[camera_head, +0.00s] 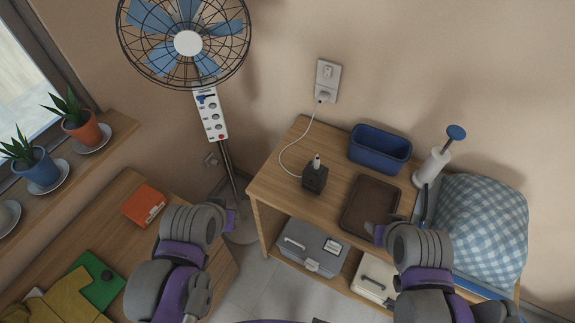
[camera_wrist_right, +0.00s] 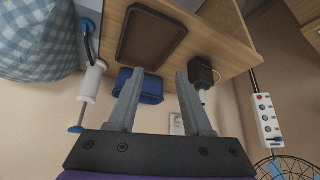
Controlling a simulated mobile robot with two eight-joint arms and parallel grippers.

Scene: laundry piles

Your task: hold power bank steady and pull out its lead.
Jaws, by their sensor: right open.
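The power bank (camera_head: 315,179) is a small dark box standing on the wooden shelf unit's top. A light plug (camera_head: 317,161) stands up from its top. A white lead (camera_head: 283,152) curves from beside it up to the wall socket. The power bank also shows in the right wrist view (camera_wrist_right: 200,70), right of my fingers. My right gripper (camera_head: 377,233) is open and empty, in front of the brown tray and apart from the power bank; its spread fingers show in the wrist view (camera_wrist_right: 165,76). My left gripper (camera_head: 231,216) is left of the shelf unit, its jaws unclear.
A brown tray (camera_head: 371,204) and a blue bin (camera_head: 379,149) stand right of the power bank. A fan (camera_head: 187,43) with a panel stands at the left. A checked cloth bundle (camera_head: 483,225) is at the right. Grey (camera_head: 312,247) and cream cases sit on the lower shelf.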

